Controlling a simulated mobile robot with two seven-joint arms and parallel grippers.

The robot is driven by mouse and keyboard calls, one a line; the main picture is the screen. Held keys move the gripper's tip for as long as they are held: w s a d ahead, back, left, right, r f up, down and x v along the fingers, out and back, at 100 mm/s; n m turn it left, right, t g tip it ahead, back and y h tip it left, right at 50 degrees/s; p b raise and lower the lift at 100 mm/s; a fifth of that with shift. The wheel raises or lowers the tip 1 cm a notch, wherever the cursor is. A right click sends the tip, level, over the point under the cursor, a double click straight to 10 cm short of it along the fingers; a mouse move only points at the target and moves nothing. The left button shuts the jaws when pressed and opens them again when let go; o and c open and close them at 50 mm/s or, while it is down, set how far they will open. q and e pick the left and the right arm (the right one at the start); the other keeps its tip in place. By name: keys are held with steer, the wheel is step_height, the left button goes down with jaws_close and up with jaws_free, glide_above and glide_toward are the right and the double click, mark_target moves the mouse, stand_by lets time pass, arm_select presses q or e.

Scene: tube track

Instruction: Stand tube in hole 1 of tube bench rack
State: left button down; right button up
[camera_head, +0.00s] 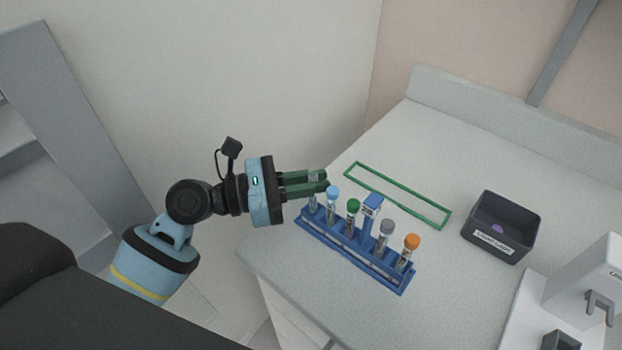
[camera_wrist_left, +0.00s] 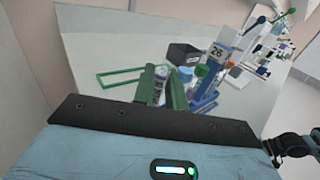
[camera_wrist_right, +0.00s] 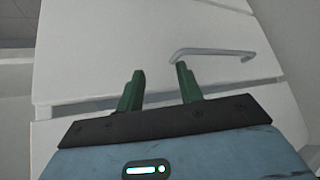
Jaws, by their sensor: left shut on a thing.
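The blue tube bench rack (camera_head: 345,252) stands near the left edge of the bench. It holds tubes with light blue (camera_head: 332,193), green (camera_head: 352,206), grey (camera_head: 387,228) and orange (camera_head: 411,242) caps, and has an upright number tag (camera_head: 372,208). My left gripper (camera_head: 322,182) is shut on a clear tube (camera_head: 313,200) at the rack's left end. The held tube (camera_wrist_left: 160,86) looks upright in the left wrist view; I cannot tell whether its lower end is inside a hole. My right gripper (camera_wrist_right: 158,80) is open and empty.
A green rectangular frame (camera_head: 400,197) lies flat behind the rack. A dark labelled bin (camera_head: 500,228) stands to the right, and a white device (camera_head: 590,285) at the lower right. My right gripper faces a white front with a handle (camera_wrist_right: 215,52).

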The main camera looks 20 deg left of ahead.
arm_select(q)
steer(key=shift+f, duration=0.6)
arm_select(e)
steer(key=shift+s+f, duration=0.1)
arm_select(q)
steer(key=c, duration=1.3)
jaws_free()
steer(key=shift+c, duration=0.2)
arm_select(e)
steer(key=shift+a, duration=0.15)
